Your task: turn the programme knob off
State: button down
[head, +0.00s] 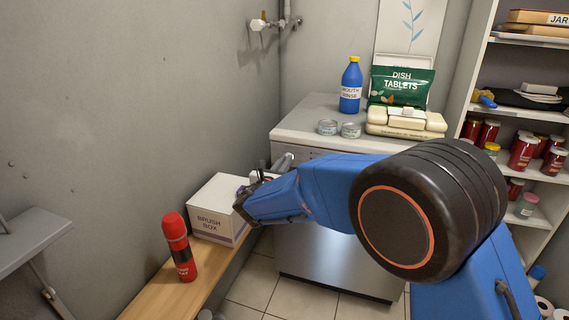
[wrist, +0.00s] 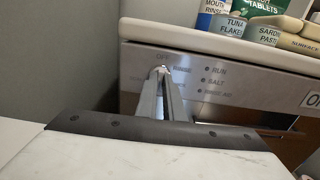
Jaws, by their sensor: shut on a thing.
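The dishwasher (head: 335,250) stands against the back wall, its white top bearing several items. Its grey control panel (wrist: 235,90) shows in the wrist view, with words that seem to read off, rinse and run, and lamps marked salt and rinse aid. My gripper (wrist: 161,76) has its two long fingers converging at the panel, shut on the programme knob (wrist: 160,70), which sits just below the top lettering. The fingers cover most of the knob, so its pointer is hidden. In the head view my gripper (head: 268,174) reaches the machine's left front; the knob is hidden there.
A white brush box (head: 212,222) and a red flask (head: 178,250) stand on the wooden bench (head: 160,298), close below my gripper. A blue bottle (head: 351,88), two tins and a green tablets bag (head: 400,84) stand on the dishwasher. Shelves (head: 480,75) line the right side.

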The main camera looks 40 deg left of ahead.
jog(key=shift+w+r, duration=0.1)
jog(key=c, duration=1.9)
grip_release()
jog(key=shift+o, duration=0.2)
jog(key=v, duration=1.7)
